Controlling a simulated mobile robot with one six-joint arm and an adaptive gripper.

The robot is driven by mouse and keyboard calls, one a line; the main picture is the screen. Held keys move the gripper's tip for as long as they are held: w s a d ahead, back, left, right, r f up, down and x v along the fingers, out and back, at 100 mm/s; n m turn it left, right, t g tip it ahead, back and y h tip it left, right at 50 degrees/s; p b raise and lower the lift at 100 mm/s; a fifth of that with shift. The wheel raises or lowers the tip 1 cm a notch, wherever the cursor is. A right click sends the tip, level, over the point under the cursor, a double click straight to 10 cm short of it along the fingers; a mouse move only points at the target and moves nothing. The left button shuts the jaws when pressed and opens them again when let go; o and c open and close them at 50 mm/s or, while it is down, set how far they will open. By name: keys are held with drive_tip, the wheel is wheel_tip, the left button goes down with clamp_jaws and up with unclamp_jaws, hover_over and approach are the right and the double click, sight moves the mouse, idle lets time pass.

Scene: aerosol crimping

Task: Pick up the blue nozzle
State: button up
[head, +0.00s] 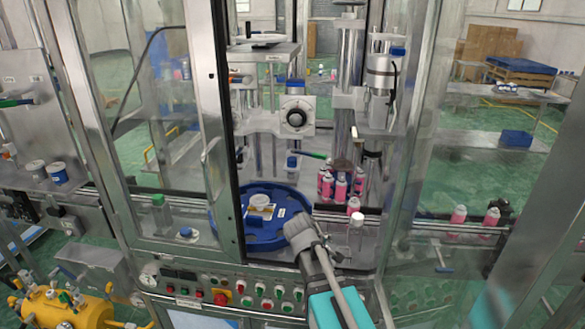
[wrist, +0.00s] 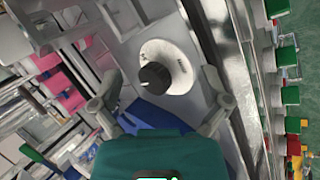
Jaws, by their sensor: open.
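I cannot make out a blue nozzle with certainty. In the head view my gripper (head: 293,218) hangs low over the right rim of a round blue table (head: 228,228). In the wrist view my gripper (wrist: 160,103) has its fingers wide apart, with nothing held between them. Ahead of the fingers is a pale disc with a dark round knob (wrist: 155,76), apart from both fingertips. A blue surface (wrist: 150,114) shows just below it, partly hidden by the gripper body. In the head view a small blue cap (head: 186,232) sits on the deck at left.
Pink cans (head: 341,188) stand in a cluster behind the blue table. The glass door's metal frame (head: 213,175) is at left. The button panel (head: 220,298) runs along the front.

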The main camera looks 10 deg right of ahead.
drive_tip(key=w+r+n+t, duration=0.1)
drive_tip(key=w, duration=0.1)
drive_tip(key=w+r+n+t+h, duration=0.1)
drive_tip(key=w+n, duration=0.1)
drive_tip(key=w, duration=0.1)
drive_tip(key=w+r+n+h, duration=0.1)
drive_tip(key=w+n, duration=0.1)
drive_tip(key=shift+w+a+r+t, duration=0.15)
drive_tip(key=shift+r+t, duration=0.15)
drive_tip(key=shift+t, duration=0.1)
drive_tip(key=w+a+r+n+t+h, duration=0.2)
drive_tip(key=w+r+n+t, duration=0.15)
drive_tip(key=w+n, duration=0.25)
drive_tip(key=n+t, duration=0.6)
drive_tip(key=n, duration=0.5)
approach(290, 162)
drive_tip(key=s, duration=0.2)
drive_tip(key=shift+w+a+r+y+b, duration=0.2)
drive_tip(key=shift+a+r+y+b, duration=0.05)
drive_tip(key=shift+y+b, duration=0.15)
drive_tip(key=shift+w, duration=0.1)
drive_tip(key=shift+x, duration=4.25)
drive_tip(key=shift+f, duration=0.15)
drive_tip(key=shift+x, duration=2.6)
drive_tip(key=shift+f, duration=0.1)
